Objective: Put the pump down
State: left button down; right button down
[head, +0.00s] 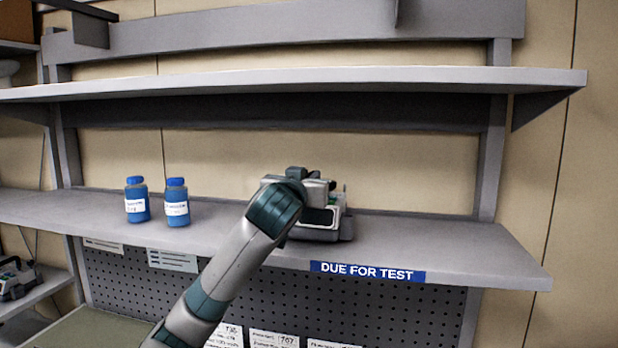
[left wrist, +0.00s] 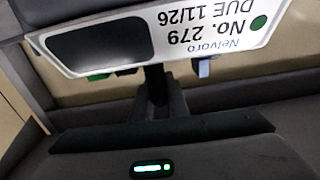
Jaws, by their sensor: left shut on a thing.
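The pump (head: 322,222) is a grey-white box with a dark screen, at the middle shelf behind the blue "DUE FOR TEST" label (head: 367,272). In the left wrist view the pump (left wrist: 190,38) fills the top, upside down, with a dark screen, a green dot and the text "Nelvoro No. 279 DUE 11/26". My left gripper (head: 303,178) is shut on the pump from above; my wrist hides part of the pump and the grip. The pump's base looks level with the shelf top, but I cannot tell whether it touches. My right gripper is not in view.
Two blue-capped bottles (head: 137,200) (head: 177,203) stand on the middle shelf (head: 440,245) to the left. An upper shelf (head: 300,82) overhangs it. The middle shelf is clear right of the pump. Another device (head: 15,280) sits on a lower shelf at far left.

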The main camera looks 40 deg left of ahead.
pick_arm(q)
jog(key=shift+f, duration=0.2)
dwell(0.3)
jog(key=c, duration=1.7)
grip_release()
jog(key=shift+f, duration=0.1)
jog(key=shift+s+d, duration=0.1)
jog(key=shift+s+d+b, duration=0.25)
jog(key=shift+s+b, duration=0.1)
jog(key=shift+s, duration=0.1)
jog(key=b+v, duration=0.3)
jog(key=v, duration=0.8)
jog(key=shift+b, duration=0.35)
